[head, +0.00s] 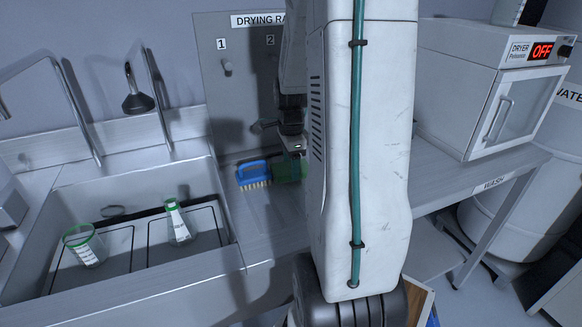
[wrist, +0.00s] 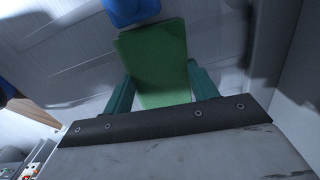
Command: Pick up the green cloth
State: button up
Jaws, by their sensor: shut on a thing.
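The green cloth (wrist: 157,60) lies between the two teal fingers of my gripper (wrist: 160,84) in the wrist view. The fingers are shut on it from both sides. In the head view the green cloth (head: 288,169) shows in part beside the blue brush, at the foot of the drying rack. My white arm covers its right side there. Whether the cloth still touches the counter cannot be told.
A blue brush (head: 252,175) lies close to the left of the cloth. The sink (head: 120,285) on the left holds two containers with green rims. The drying rack panel (head: 222,100) stands behind. A dryer (head: 490,85) stands on the counter at right.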

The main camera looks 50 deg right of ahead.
jog(key=shift+r, duration=0.4)
notch_tip(320, 180, up, 3)
jog(key=shift+f, duration=0.2)
jog(key=s+a, duration=0.3)
jog(key=s, duration=0.1)
jog(key=s+a+r, duration=0.1)
jog(key=s+a, duration=0.1)
jog(key=s, duration=0.3)
jog(key=s+a, duration=0.3)
jog(key=s, duration=0.1)
jog(key=shift+s+a+r, duration=0.15)
jog(key=shift+s+a, duration=0.1)
jog(key=shift+a, duration=0.05)
